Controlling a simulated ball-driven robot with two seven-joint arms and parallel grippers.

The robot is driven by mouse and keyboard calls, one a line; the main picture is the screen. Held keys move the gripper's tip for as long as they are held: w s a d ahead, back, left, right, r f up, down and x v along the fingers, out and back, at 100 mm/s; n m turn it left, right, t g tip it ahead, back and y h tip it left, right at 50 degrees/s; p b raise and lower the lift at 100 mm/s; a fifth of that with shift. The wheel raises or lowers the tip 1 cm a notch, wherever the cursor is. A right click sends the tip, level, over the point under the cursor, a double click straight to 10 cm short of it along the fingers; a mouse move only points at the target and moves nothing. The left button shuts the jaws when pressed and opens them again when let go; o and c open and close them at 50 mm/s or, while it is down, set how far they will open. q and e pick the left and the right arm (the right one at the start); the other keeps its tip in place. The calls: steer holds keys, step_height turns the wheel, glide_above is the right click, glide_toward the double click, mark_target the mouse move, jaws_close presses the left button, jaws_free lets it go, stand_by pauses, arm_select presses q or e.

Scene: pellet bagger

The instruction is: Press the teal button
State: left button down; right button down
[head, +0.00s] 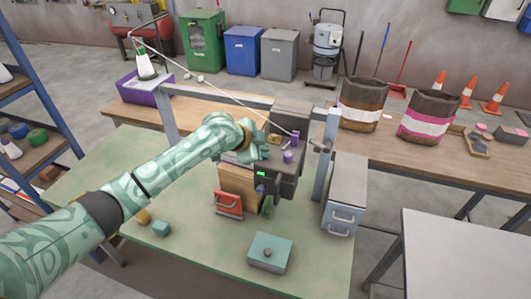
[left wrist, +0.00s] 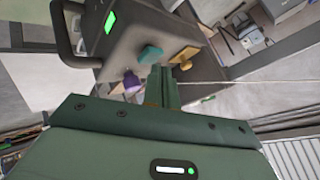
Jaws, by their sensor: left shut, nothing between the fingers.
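The dark grey machine (head: 290,180) stands on the green table under a grey frame. In the left wrist view its face carries a teal button (left wrist: 150,54), a purple button (left wrist: 131,82) and a yellow button (left wrist: 186,55). My left gripper (left wrist: 162,72) is shut and empty, its fingertips beside the teal button; I cannot tell whether they touch it. In the head view my left gripper (head: 258,148) is at the machine's upper left and the teal button is hidden, while a purple button (head: 288,156) shows. My right gripper is not in view.
A white cord (head: 215,88) runs from a spool (head: 146,68) to the machine. The green table's left part is mostly clear.

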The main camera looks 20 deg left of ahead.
arm_select(q)
steer(key=shift+f, duration=0.45)
stand_by(0.3)
steer(key=shift+r, duration=0.1)
steer(key=shift+r+p, duration=0.85)
steer(key=shift+p, duration=0.3)
step_height(320, 180, up, 6)
steer(key=p, duration=0.7)
